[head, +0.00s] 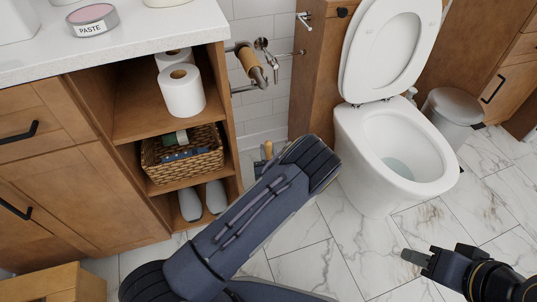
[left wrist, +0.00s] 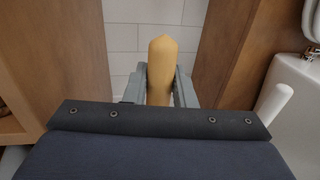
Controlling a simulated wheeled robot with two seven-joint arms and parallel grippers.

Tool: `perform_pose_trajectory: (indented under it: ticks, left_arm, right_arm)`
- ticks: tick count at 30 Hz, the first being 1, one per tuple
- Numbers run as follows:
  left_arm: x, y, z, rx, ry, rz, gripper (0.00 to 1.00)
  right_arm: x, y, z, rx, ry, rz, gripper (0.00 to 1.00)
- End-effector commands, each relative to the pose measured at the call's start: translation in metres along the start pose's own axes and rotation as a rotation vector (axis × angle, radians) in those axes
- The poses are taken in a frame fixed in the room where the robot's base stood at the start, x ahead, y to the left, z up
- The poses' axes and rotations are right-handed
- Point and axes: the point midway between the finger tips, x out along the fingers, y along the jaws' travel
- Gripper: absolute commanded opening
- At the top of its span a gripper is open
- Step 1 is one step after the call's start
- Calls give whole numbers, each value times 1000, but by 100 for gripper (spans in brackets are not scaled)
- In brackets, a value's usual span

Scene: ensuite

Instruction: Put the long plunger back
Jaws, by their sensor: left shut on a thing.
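The long plunger's tan wooden handle (left wrist: 162,70) stands between the two grey fingers of my left gripper (left wrist: 160,92) in the left wrist view. The fingers are shut on it near its rounded top. In the head view, the handle tip (head: 268,149) shows just left of my left wrist, in the gap between the open shelf unit and the toilet. The plunger's lower part and cup are hidden. My right gripper (head: 414,257) is over the floor at the lower right; whether its fingers are open or shut is unclear.
The toilet (head: 385,165) stands right of my left arm, lid up. A grey bin (head: 450,115) is behind it. A shelf unit (head: 122,95) with toilet rolls and a wicker basket (head: 182,160) is on the left. A white rod (left wrist: 273,104) stands right of the handle. Marble floor shows between.

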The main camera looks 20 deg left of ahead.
Motion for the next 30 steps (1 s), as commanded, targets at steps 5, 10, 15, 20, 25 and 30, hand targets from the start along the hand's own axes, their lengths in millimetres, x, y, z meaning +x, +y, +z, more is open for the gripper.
perform_pose_trajectory:
  ticks: [5,10,15,20,25,30]
  left_arm:
    - [1,0,-2,-2,-6,0,0]
    - [1,0,-4,-1,-5,0,0]
    - [0,0,-6,-1,-1,0,38]
    - [0,0,-6,-1,-1,0,45]
    - [0,0,-5,-1,-1,0,45]
    - [-12,-1,-2,0,2,-2,45]
  right_arm:
    - [1,0,0,0,0,0,36]
    - [3,1,1,0,0,0,36]
    - [3,1,2,0,0,0,36]
    - [3,1,2,0,0,0,36]
    - [2,1,1,0,0,0,36]
    - [-3,-1,-1,0,0,0,36]
